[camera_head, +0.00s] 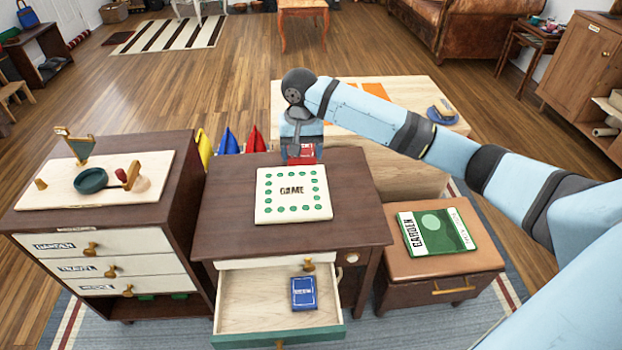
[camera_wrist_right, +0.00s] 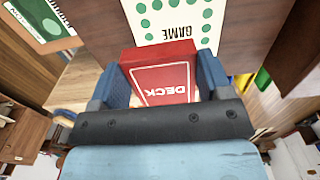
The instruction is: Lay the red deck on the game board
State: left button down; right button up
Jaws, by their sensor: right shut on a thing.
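The red deck (camera_head: 302,153) is held in my right gripper (camera_head: 301,158) at the far edge of the brown table. In the right wrist view the red deck (camera_wrist_right: 160,78) sits between the two blue fingers of my right gripper (camera_wrist_right: 158,85), which is shut on it. The cream game board (camera_head: 293,195), with green dots around the word GAME, lies flat on the table top. In the wrist view the game board (camera_wrist_right: 178,22) shows just beyond the deck. I cannot tell the deck's height above the table. My left gripper is not in view.
An open drawer (camera_head: 240,316) below the table holds a blue deck (camera_head: 304,293). A green garden book (camera_head: 435,232) lies on the stool at right. A cabinet (camera_head: 105,222) stands at left with a tray and small items. Yellow, blue and red pointed things stand behind the table.

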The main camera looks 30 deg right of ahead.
jog(key=shift+d, duration=0.15)
notch_tip(320, 180, down, 8)
jog(key=b, duration=0.4)
send_over(304, 212)
notch_tip(304, 212, down, 5)
jog(key=shift+f, duration=0.1)
notch_tip(304, 212, down, 6)
jog(key=shift+f+b, duration=0.1)
jog(key=shift+b, duration=1)
jog(key=shift+f, duration=0.1)
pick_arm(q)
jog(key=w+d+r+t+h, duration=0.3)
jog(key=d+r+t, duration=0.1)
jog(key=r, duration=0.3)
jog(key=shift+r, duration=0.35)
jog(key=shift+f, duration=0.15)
pick_arm(e)
jog(key=shift+s+f, duration=0.1)
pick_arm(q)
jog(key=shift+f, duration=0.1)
pick_arm(e)
jog(key=o, duration=1)
jog(key=shift+c, duration=0.2)
